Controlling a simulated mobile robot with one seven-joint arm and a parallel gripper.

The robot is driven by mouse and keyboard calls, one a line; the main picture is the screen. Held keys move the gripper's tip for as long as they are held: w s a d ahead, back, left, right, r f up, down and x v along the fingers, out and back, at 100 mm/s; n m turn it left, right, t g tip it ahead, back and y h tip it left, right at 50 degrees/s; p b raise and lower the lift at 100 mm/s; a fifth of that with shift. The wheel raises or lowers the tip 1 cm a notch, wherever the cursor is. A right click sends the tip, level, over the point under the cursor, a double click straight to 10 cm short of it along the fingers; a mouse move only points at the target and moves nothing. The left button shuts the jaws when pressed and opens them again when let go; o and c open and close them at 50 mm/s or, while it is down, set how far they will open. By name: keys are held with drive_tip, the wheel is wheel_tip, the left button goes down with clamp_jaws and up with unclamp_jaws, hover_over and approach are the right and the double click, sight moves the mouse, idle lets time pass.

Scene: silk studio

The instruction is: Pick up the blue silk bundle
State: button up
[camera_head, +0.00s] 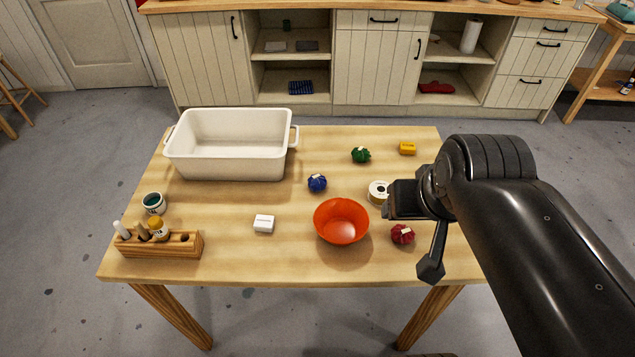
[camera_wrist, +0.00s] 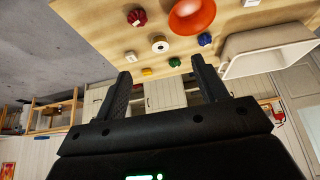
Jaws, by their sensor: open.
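The blue silk bundle (camera_head: 317,183) is a small tied ball on the wooden table, between the white basin and the orange bowl. It also shows in the wrist view (camera_wrist: 205,39), beyond the right fingertip and apart from it. My gripper (camera_head: 390,203) is above the right part of the table, to the right of the blue bundle. In the wrist view my gripper (camera_wrist: 160,69) has its two fingers wide apart with nothing held between them.
A green bundle (camera_head: 361,155), a yellow block (camera_head: 408,148), a tape roll (camera_head: 377,190) and a red bundle (camera_head: 402,234) lie around my gripper. The orange bowl (camera_head: 341,222), white basin (camera_head: 230,168), white block (camera_head: 264,224) and wooden rack (camera_head: 150,246) stand leftward. Bare table (camera_head: 240,200) separates them.

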drive_tip(key=shift+o, duration=1)
